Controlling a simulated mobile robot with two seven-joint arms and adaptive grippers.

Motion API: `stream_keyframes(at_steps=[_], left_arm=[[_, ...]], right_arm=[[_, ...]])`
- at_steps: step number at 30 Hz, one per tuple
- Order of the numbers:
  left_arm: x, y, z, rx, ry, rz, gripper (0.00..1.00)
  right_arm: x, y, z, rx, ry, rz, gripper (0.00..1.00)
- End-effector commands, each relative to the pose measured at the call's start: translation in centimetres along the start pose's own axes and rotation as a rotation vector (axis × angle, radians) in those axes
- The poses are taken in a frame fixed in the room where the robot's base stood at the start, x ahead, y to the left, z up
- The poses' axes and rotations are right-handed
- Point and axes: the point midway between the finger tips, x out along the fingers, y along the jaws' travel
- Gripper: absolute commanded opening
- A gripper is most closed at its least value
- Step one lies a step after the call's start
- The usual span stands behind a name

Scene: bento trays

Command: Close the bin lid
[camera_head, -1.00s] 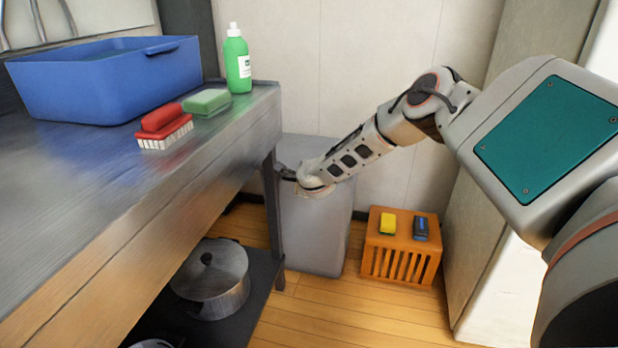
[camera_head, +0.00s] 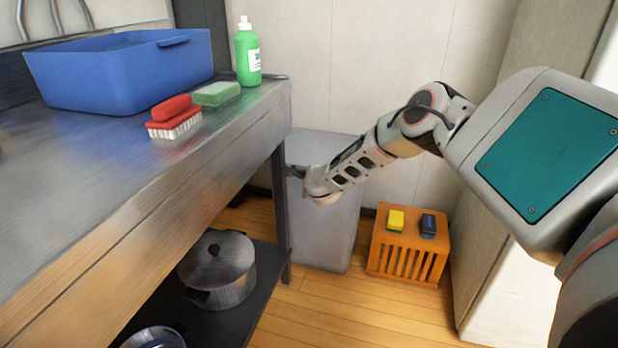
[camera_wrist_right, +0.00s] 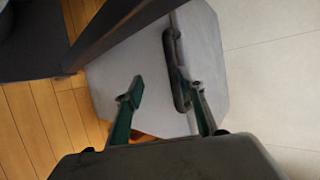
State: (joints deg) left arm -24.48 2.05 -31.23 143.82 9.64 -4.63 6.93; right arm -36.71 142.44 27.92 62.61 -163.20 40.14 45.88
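The light grey bin (camera_head: 325,235) stands on the floor against the wall, just past the counter's end. Its pale top (camera_head: 335,146) looks flat in the head view, though my right arm covers part of it. The right wrist view also shows the bin (camera_wrist_right: 205,50), with a dark loop-shaped part (camera_wrist_right: 177,70) in front of its pale surface, close to the right-hand finger. My right gripper (camera_head: 294,171) is at the bin's upper left, beside the counter leg. In the right wrist view, the fingers of this gripper (camera_wrist_right: 163,90) are apart, with nothing clearly held. My left gripper is out of view.
The metal counter (camera_head: 110,190) and its leg (camera_head: 281,215) are close to the right gripper. A blue tub (camera_head: 120,80), green bottle (camera_head: 248,60), green sponge and red brush (camera_head: 174,118) are on it. A pot (camera_head: 218,270) sits below. A wooden crate (camera_head: 408,255) stands right of the bin.

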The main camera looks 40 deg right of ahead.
Motion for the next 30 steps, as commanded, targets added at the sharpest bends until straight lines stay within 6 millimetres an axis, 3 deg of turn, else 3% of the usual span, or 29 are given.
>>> stream_keyframes(at_steps=[1, 11, 24, 30], left_arm=[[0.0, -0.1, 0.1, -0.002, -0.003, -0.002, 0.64], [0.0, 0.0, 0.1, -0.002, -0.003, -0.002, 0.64], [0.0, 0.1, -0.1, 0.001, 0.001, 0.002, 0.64], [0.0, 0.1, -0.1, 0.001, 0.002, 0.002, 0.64]], right_arm=[[0.1, 1.6, -0.5, -0.009, 0.004, 0.024, 0.26], [-0.3, 0.9, 0.0, -0.006, -0.001, 0.020, 0.26], [-4.0, -6.0, 1.7, 0.002, -0.002, 0.003, 0.26], [-5.1, -7.9, 2.1, 0.001, -0.001, 0.001, 0.26]])
